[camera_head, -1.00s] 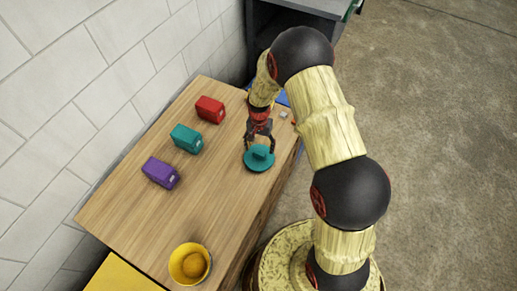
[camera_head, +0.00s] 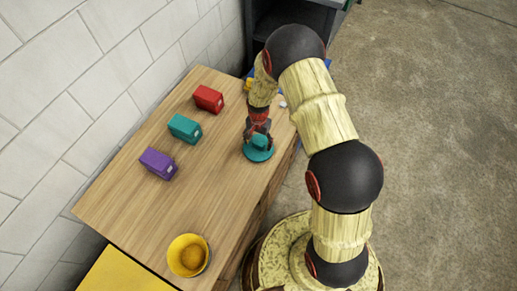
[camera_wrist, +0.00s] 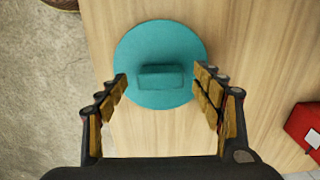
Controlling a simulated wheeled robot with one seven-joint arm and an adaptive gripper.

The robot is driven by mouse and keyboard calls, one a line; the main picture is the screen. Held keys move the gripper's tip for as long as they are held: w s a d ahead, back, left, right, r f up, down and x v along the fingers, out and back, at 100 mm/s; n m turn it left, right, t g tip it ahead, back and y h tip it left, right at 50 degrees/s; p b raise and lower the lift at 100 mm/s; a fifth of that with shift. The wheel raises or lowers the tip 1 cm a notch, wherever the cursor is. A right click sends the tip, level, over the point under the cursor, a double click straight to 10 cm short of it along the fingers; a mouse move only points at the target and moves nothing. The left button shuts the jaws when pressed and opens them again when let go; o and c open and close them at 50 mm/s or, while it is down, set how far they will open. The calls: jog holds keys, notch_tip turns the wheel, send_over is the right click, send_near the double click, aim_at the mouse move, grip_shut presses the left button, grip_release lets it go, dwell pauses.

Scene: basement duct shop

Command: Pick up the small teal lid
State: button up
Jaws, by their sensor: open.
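The small teal lid (camera_head: 259,154) lies on the wooden table near its right edge. In the wrist view the lid (camera_wrist: 160,48) is a round disc with a raised block-shaped handle (camera_wrist: 161,77) in its middle. My gripper (camera_head: 257,133) is over the lid, pointing down. In the wrist view my open gripper (camera_wrist: 161,84) has one finger on each side of the handle, with gaps between. The fingers do not visibly touch the handle. Their exact height above the lid is hard to tell.
On the wooden table (camera_head: 210,190) stand a red box (camera_head: 208,99), a teal box (camera_head: 185,128) and a purple box (camera_head: 158,163). A yellow bowl (camera_head: 175,258) with an orange-yellow thing inside is at the near end. A block wall runs along the left.

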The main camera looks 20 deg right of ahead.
jog(key=shift+w+f, duration=0.15)
jog(key=shift+f, duration=0.6)
jog(key=shift+c, duration=0.6)
jog(key=c, duration=1.1)
jog(key=shift+c, duration=0.2)
